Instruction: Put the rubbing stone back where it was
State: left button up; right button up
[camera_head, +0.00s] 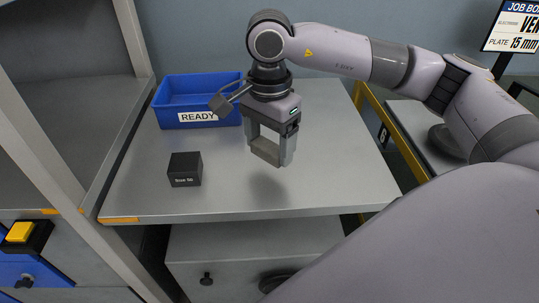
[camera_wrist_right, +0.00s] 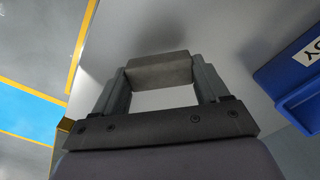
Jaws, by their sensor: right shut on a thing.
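The rubbing stone is a small grey-brown block (camera_head: 265,151), held between the fingertips of my right gripper (camera_head: 268,150). The gripper is shut on it and holds it above the grey table top, with a shadow below it. In the right wrist view the stone (camera_wrist_right: 160,70) spans the gap between the two fingers (camera_wrist_right: 162,82). My left gripper is not in view.
A black cube (camera_head: 185,169) with white lettering stands on the table (camera_head: 225,200), left of the gripper. A blue bin (camera_head: 172,102) labelled READY is behind it. A shelf post (camera_head: 60,165) rises at the left. The front right of the table top is clear.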

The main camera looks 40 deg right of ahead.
aim_at(269, 146)
notch_tip(269, 146, down, 4)
jog(key=shift+r, duration=0.2)
jog(key=shift+f, duration=0.2)
jog(key=o, duration=0.9)
jog(key=shift+r, duration=0.1)
jog(key=shift+o, duration=0.2)
